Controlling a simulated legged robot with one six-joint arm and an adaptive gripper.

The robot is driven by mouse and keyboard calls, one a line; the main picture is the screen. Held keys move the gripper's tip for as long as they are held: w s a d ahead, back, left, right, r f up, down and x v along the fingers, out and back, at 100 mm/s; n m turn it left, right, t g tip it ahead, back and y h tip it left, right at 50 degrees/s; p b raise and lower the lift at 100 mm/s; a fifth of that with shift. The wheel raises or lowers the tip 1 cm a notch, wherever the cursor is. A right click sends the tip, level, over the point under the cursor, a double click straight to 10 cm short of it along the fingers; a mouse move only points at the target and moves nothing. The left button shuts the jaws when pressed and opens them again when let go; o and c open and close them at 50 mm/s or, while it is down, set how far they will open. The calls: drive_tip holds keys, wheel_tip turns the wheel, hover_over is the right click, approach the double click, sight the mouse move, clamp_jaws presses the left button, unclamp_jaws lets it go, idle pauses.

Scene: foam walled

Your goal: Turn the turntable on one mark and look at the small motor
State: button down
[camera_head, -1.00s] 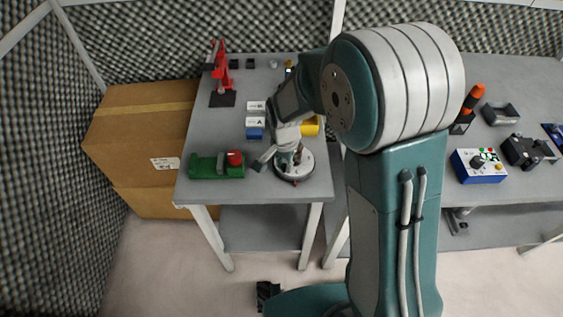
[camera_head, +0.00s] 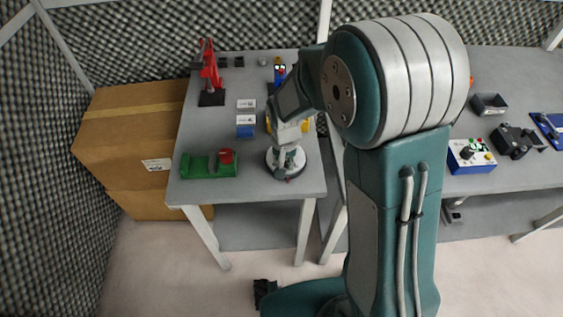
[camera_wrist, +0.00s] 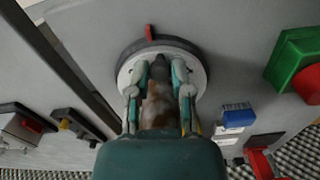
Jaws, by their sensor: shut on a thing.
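The turntable (camera_head: 271,160) is a round pale disc with a dark rim near the front right corner of the left table. In the wrist view its disc (camera_wrist: 128,70) shows behind my fingers, with a red mark (camera_wrist: 149,33) at its rim. My gripper (camera_head: 286,163) is low over the disc. In the wrist view my gripper (camera_wrist: 160,75) is shut on a brown, dark-tipped thing (camera_wrist: 159,100) at the middle of the turntable. It looks like the small motor, but the fingers hide much of it.
A green fixture with a red knob (camera_head: 226,157) stands left of the turntable. Blue-and-white boxes (camera_head: 245,127) and a red stand (camera_head: 209,72) are behind. A cardboard box (camera_head: 125,150) stands left of the table. The right table holds a blue control box (camera_head: 470,158).

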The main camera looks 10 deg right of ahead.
sight(298, 165)
drive_tip(key=shift+w+d+r+n, duration=0.1)
drive_tip(key=shift+d+n, duration=0.25)
drive_tip(key=shift+n, duration=0.5)
drive_tip(key=shift+w+d+f+n, duration=0.1)
drive_tip(key=shift+d+n, duration=0.25)
drive_tip(key=shift+n, duration=0.55)
drive_tip(key=shift+w+d+r+n, duration=0.1)
drive_tip(key=shift+d+n, duration=0.25)
drive_tip(key=shift+n, duration=0.5)
drive_tip(key=shift+w+d+n, duration=0.15)
drive_tip(key=shift+d+n, duration=0.15)
drive_tip(key=shift+n, duration=0.4)
drive_tip(key=shift+w+d+n, duration=0.1)
drive_tip(key=shift+d+n, duration=0.2)
drive_tip(key=shift+n, duration=0.4)
drive_tip(key=shift+w+d+n, duration=0.25)
drive_tip(key=shift+d+n, duration=0.1)
drive_tip(key=shift+n, duration=1.05)
drive_tip(key=c, duration=0.5)
unclamp_jaws()
drive_tip(key=shift+w, duration=0.1)
drive_tip(key=shift+c, duration=0.2)
wheel_tip(298, 165, up, 12)
